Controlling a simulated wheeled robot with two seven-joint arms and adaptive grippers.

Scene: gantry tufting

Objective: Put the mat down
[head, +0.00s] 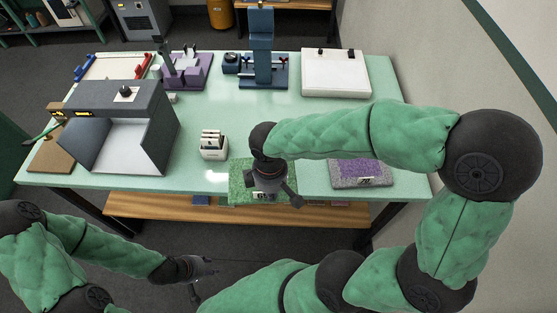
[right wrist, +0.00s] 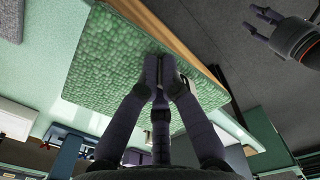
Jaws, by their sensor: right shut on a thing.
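The green tufted mat (head: 240,178) is at the front edge of the table, with its near part sticking out past the edge. A white number tag (head: 264,195) shows on its near side. My right gripper (head: 268,190) is shut on the mat's near edge; in the right wrist view its fingers (right wrist: 160,72) pinch the green mat (right wrist: 115,65). I cannot tell whether the mat touches the tabletop. My left gripper (head: 202,275) is empty and open, low in front of the table; its spread fingers also show in the right wrist view (right wrist: 258,22).
A purple-grey mat (head: 362,173) lies on the table (head: 215,110) to the right. A small white holder (head: 213,146) stands just left of the green mat. A grey hooded booth (head: 120,130) is further left. Several devices line the back. A wooden shelf (head: 150,208) runs below.

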